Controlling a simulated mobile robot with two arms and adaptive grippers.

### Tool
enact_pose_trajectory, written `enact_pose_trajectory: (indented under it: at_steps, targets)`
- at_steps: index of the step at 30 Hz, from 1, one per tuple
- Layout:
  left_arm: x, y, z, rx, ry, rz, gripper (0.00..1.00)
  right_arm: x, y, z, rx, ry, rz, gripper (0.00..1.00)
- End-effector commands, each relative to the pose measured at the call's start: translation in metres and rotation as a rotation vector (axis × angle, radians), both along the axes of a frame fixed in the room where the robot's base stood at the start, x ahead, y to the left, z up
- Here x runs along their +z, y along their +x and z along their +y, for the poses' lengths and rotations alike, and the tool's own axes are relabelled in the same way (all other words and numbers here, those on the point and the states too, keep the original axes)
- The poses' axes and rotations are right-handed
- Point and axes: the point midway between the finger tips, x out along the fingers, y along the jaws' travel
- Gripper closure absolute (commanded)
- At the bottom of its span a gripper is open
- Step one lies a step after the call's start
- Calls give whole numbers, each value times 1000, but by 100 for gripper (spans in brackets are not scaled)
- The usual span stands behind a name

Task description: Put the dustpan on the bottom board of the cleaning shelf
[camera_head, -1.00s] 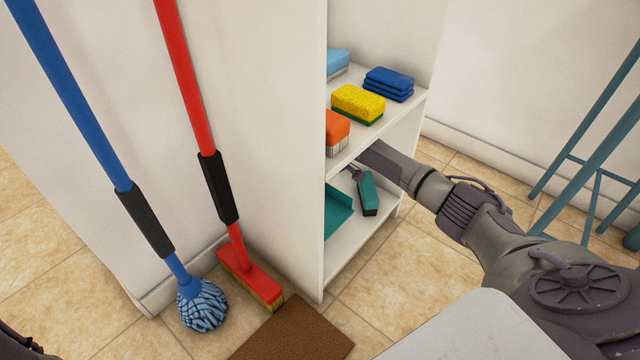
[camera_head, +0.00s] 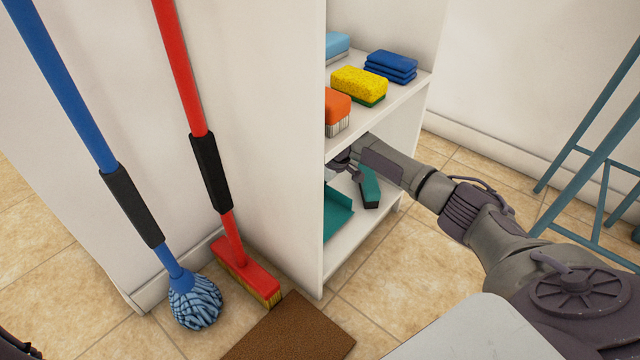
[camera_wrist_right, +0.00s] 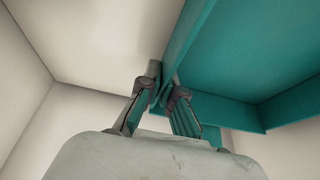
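The teal dustpan (camera_head: 338,212) is low in the cleaning shelf, over the bottom board (camera_head: 352,240); its left part is cut off by the shelf's side panel. In the right wrist view its wall and broad face (camera_wrist_right: 265,55) fill the upper right. My right gripper (camera_wrist_right: 166,92) is inside the lower compartment, its fingertips close together on either side of a teal edge of the dustpan. Whether they press on it I cannot tell. In the head view this gripper (camera_head: 352,168) is partly hidden by my forearm and the middle board.
A teal and dark piece (camera_head: 370,188), like a hand brush or handle, shows beside my gripper. The middle board (camera_head: 395,95) above carries sponges, a brush and blue cloths. A mop (camera_head: 196,300) and red broom (camera_head: 245,270) lean outside. A teal frame (camera_head: 590,150) stands right.

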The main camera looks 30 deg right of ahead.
Motion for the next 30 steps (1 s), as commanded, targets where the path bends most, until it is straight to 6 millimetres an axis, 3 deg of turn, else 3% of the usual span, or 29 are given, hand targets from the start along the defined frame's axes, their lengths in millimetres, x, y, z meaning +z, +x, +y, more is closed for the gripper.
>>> enact_pose_trajectory:
  at_steps: [15, 21, 30]
  targets:
    - [-2, 0, 0, 1, 0, 1, 40, -11, 0, 0, -1, 1, 0, 100]
    - [-2, 0, 0, 1, 0, 1, 40, -10, 0, 0, -1, 1, -1, 67]
    - [-2, 2, 1, 1, -2, 8, 40, -10, 0, 0, 0, 0, 1, 65]
